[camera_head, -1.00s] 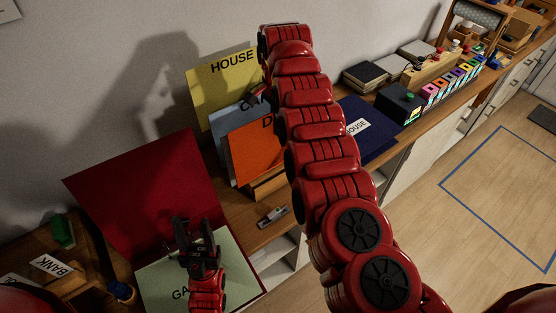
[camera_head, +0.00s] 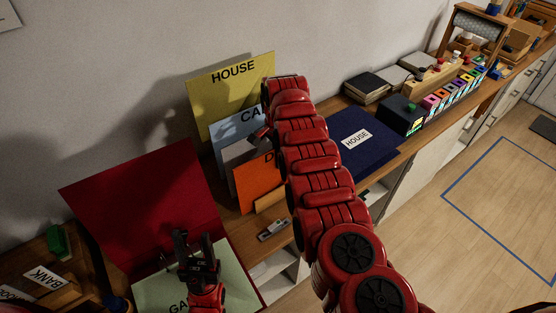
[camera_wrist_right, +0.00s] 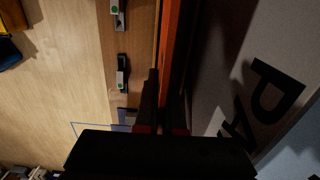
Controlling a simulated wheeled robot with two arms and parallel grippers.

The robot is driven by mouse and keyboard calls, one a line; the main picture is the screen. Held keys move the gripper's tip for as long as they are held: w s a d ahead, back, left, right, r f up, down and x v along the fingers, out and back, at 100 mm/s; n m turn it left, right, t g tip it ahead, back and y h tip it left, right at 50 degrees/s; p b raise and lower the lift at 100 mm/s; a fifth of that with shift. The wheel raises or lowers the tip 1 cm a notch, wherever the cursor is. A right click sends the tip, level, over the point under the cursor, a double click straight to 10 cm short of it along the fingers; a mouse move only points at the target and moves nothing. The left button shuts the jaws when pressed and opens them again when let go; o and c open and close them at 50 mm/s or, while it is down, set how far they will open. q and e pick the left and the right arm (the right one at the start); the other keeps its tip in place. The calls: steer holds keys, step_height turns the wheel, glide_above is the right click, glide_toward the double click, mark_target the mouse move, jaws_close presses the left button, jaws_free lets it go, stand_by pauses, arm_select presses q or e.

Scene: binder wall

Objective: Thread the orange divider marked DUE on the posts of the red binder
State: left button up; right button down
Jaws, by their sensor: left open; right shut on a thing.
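The red binder (camera_head: 140,205) stands open at left with its cover leaning up. A pale green sheet (camera_head: 238,275) marked "GA..." lies in it; I cannot make out the posts. My left gripper (camera_head: 193,240) is open over the binder. The orange divider (camera_head: 257,185), its label showing only "D", stands upright by a wooden rack (camera_head: 271,200), in front of a grey card. My right gripper (camera_wrist_right: 164,90) is shut on the orange divider, whose edge (camera_wrist_right: 170,35) runs between its fingers in the right wrist view. In the head view my right arm hides much of this grip.
Behind stand a grey card (camera_head: 239,153), a pale blue divider (camera_head: 228,127) and a yellow HOUSE divider (camera_head: 232,90). A small metal clip (camera_head: 273,230) lies in front of the rack.

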steer(key=shift+s, duration=0.1)
steer(key=shift+f+b, duration=0.45)
steer(key=shift+f, duration=0.05)
steer(key=c, duration=1)
jaws_free()
steer(key=shift+r, duration=0.1)
steer(key=shift+r, duration=0.1)
